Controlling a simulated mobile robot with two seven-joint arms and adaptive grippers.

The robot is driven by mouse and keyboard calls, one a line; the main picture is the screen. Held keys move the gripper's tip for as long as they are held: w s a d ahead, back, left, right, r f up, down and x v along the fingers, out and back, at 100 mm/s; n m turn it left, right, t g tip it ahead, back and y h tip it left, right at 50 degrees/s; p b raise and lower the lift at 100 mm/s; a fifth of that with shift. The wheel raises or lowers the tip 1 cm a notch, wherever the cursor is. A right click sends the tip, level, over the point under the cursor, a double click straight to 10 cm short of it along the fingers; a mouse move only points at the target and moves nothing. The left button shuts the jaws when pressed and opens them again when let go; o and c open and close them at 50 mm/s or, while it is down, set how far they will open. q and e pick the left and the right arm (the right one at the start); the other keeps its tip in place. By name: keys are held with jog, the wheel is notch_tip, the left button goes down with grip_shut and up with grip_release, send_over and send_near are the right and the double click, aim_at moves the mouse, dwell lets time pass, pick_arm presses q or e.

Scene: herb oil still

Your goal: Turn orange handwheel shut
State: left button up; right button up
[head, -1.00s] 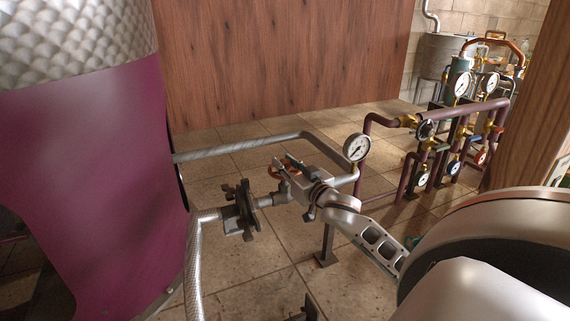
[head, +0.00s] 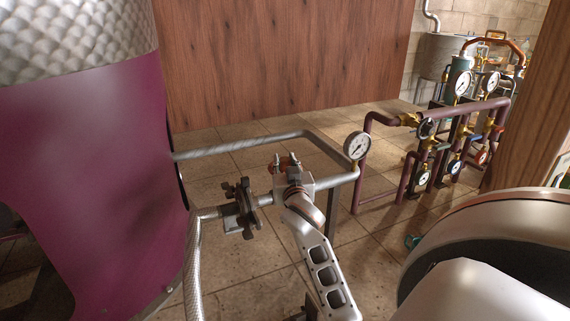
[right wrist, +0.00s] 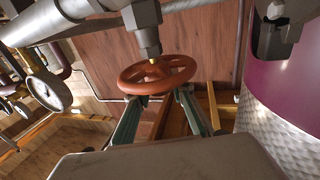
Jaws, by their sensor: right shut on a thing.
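The orange handwheel (right wrist: 157,74) has a round rim and sits on a brass stem under a grey metal valve body (right wrist: 147,30) in the right wrist view. My right gripper (right wrist: 161,97) has one finger on each side of the wheel's near rim and is shut on it. In the head view my right gripper (head: 287,161) is at the pipe run, and its body and fingers hide most of the wheel. My left gripper is not in view.
A pressure gauge (head: 357,146) stands on the pipe just right of my gripper. A dark clamp fitting (head: 240,208) is on the pipe to the left, beside the purple still (head: 90,190). A maroon manifold (head: 460,130) with several gauges stands farther right.

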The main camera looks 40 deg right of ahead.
aim_at(285, 159)
jog(key=shift+h, duration=0.3)
jog(key=o, duration=1.1)
jog(key=shift+r, duration=0.1)
notch_tip(285, 159, up, 10)
jog(key=shift+f, duration=0.1)
